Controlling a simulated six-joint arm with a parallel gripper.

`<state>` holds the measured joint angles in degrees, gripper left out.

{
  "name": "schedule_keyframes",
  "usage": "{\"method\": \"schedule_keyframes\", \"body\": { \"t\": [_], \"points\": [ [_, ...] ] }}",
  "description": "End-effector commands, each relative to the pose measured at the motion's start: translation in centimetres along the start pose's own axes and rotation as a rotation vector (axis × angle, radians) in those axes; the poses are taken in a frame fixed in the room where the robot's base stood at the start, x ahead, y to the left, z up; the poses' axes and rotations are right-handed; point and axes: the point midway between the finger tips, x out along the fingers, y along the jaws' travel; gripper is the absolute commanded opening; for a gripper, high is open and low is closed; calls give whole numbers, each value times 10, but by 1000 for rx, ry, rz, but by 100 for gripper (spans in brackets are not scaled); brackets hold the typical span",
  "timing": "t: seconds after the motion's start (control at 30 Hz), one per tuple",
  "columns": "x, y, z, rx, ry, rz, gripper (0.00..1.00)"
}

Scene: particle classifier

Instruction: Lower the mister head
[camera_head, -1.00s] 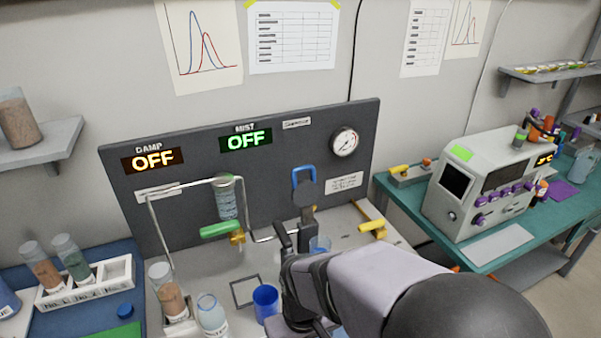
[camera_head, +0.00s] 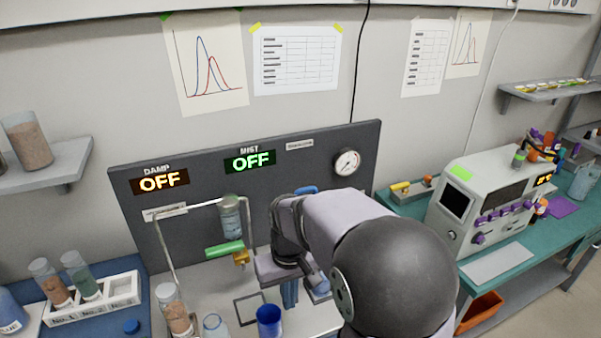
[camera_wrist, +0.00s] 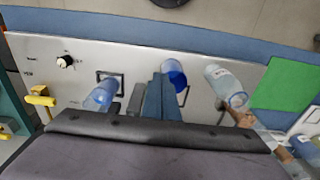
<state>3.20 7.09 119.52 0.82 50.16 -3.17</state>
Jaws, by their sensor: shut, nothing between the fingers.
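A blue loop handle (camera_head: 308,190), apparently the mister head's, shows just above my wrist in the head view. The rest of the head is hidden behind my arm. My gripper (camera_head: 289,300) points down in front of it, over the apparatus deck, and is shut and empty. In the wrist view my gripper's closed fingers (camera_wrist: 155,95) lie between a clear blue cup (camera_wrist: 103,93) on the left and an opaque blue cup (camera_wrist: 174,75) on the right. The clear cup shows partly beside my fingers in the head view (camera_head: 321,291). The MIST display (camera_head: 249,161) reads OFF.
A bent metal frame with a green-handled valve (camera_head: 225,249) stands left of my gripper. The blue cup (camera_head: 269,318) and sample tubes stand in front. A rack (camera_head: 95,303) is at the left. A yellow-handled valve (camera_wrist: 40,98) shows in the wrist view.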

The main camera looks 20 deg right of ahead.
Motion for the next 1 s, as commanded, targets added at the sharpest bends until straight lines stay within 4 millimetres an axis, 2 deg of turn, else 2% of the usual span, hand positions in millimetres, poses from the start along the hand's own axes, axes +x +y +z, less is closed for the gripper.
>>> {"method": "schedule_keyframes", "body": {
  "t": [0.03, 0.2, 0.5, 0.8, 1.0],
  "points": [
    [-19, 5, -24, 5, 9, -1, 0],
    [-57, 20, -90, 8, 42, -4, 0],
    [-115, 55, -187, 10, 100, -7, 0],
    [-162, 94, -253, 6, 160, -3, 0],
    [-183, 115, -276, 0, 194, 2, 0]
  ]
}}
